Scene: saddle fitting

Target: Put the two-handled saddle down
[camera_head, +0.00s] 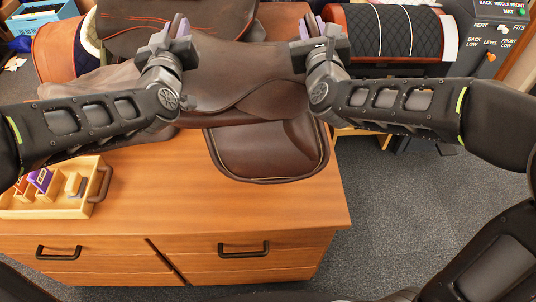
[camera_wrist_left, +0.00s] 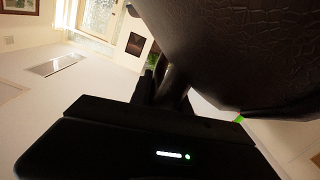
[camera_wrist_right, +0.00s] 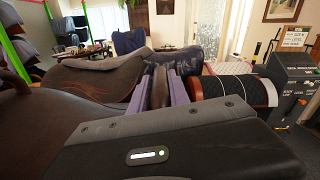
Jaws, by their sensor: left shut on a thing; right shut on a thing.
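The brown leather two-handled saddle (camera_head: 235,88) is in the middle of the head view, over the wooden cabinet, with a flap (camera_head: 268,148) hanging toward the front. My left gripper (camera_head: 180,30) is shut at its left side, and my right gripper (camera_head: 310,28) is shut at its right side. The handles are mostly hidden by the fingers. In the right wrist view the purple-lined fingers (camera_wrist_right: 160,88) close on a dark upright piece. In the left wrist view dark leather (camera_wrist_left: 240,50) fills the upper right. I cannot tell whether the saddle touches what is under it.
The wooden cabinet top (camera_head: 150,185) is bare at the front. A wooden tray (camera_head: 60,195) with small blocks stands at its left. A black quilted roll (camera_head: 385,32) lies behind at the right, near a dark labelled panel (camera_head: 490,35). Grey carpet (camera_head: 390,215) is clear at the right.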

